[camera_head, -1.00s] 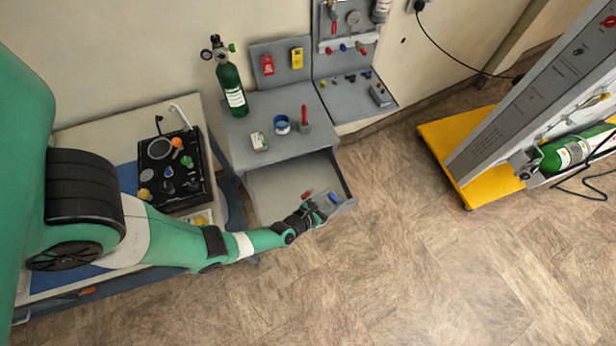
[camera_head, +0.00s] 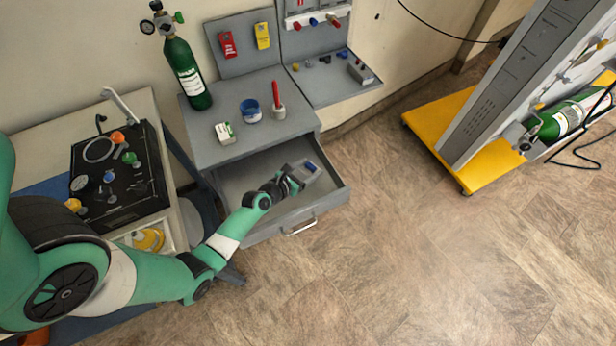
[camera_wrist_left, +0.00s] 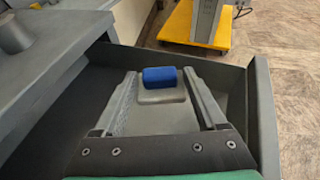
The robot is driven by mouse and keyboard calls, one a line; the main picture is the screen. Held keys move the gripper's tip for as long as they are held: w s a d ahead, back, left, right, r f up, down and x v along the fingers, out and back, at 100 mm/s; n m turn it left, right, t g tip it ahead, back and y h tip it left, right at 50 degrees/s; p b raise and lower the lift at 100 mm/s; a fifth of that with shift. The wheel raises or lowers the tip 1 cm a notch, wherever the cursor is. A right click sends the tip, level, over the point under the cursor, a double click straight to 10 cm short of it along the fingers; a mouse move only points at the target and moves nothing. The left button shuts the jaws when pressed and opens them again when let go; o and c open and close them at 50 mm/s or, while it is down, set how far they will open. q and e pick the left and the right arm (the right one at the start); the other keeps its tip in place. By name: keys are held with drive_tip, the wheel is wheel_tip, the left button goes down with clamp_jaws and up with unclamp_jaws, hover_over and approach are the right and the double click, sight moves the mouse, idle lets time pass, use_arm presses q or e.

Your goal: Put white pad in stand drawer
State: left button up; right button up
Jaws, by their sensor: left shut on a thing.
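The stand drawer (camera_head: 330,194) is pulled open below the grey stand top. My left gripper (camera_head: 297,174) is over the drawer, near its right side. In the left wrist view its two fingers (camera_wrist_left: 163,90) are shut on a pale grey-white pad (camera_wrist_left: 163,97) with a blue block (camera_wrist_left: 160,77) at its far end. This pad also shows in the head view (camera_head: 304,168). The drawer walls (camera_wrist_left: 215,72) surround the fingers in the wrist view. Whether the pad touches the drawer floor cannot be told. My right gripper is not in view.
The stand top (camera_head: 205,148) carries a green cylinder (camera_head: 188,75), a small white box (camera_head: 224,133), a blue cup (camera_head: 250,110) and a red stick in a holder (camera_head: 277,100). A black panel (camera_head: 120,175) is at the left.

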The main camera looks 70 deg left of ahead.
sight(308, 175)
use_arm(q)
drive_tip(key=f+b, duration=0.4)
drive_tip(key=shift+w+a, duration=0.1)
drive_tip(key=shift+a, duration=0.3)
drive_tip(key=shift+f, duration=0.1)
drive_tip(key=shift+f+b, duration=0.3)
drive_tip(key=shift+f, duration=0.15)
drive_tip(key=o, duration=1.3)
